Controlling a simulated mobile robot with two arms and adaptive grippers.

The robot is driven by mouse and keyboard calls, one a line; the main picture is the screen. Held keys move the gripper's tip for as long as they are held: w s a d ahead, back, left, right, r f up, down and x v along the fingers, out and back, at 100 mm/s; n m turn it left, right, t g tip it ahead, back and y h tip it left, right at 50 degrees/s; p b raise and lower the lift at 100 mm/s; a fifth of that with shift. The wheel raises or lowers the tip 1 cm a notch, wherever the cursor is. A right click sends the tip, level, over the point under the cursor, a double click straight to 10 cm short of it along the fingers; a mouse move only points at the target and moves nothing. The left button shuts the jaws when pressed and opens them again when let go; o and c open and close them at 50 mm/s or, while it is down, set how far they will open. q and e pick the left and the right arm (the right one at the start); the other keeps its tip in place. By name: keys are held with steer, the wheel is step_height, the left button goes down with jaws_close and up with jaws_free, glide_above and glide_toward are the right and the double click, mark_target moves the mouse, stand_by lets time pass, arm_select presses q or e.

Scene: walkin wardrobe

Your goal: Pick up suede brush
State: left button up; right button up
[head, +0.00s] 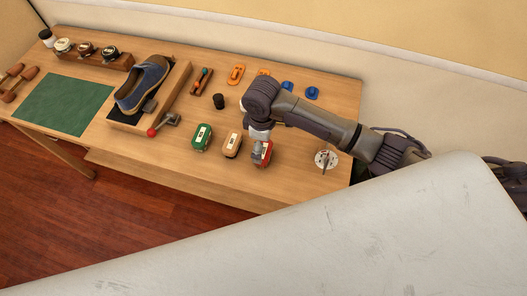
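A row of small brush-like blocks with pale labels stands on the wooden bench: a green one (201,137), a tan one (232,144) and a red one (266,153). I cannot read the labels to tell which is the suede brush. My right arm comes in from the right, and my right gripper (259,150) points down at the red block, overlapping it. It hides part of that block. Whether its fingers are closed on the block is too small to tell. My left gripper is not in view.
The bench (135,155) also holds a blue shoe (143,84) on a stand, a green mat (65,105), several jars in a wooden rack (95,58), a dark cup (218,101) and a round white disc (326,159). A large pale surface covers the lower right.

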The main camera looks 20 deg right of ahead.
steer(key=shift+w+f+p, duration=0.2)
steer(key=shift+f+p, duration=0.2)
steer(key=shift+f, duration=0.75)
step_height(320, 180, down, 2)
steer(key=shift+f, duration=0.8)
steer(key=c, duration=0.7)
steer(key=shift+c, duration=0.9)
step_height(320, 180, up, 4)
steer(key=shift+r+b, duration=0.15)
steer(key=shift+b, duration=0.15)
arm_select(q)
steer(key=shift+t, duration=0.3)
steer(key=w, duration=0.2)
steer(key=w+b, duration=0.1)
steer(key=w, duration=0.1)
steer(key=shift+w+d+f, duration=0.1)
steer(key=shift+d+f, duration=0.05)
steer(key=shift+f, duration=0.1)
arm_select(e)
steer(key=s+d+r, duration=0.3)
steer(key=s+r, duration=0.3)
steer(key=s, duration=0.5)
steer(key=shift+s+r, duration=0.15)
steer(key=shift+r, duration=0.25)
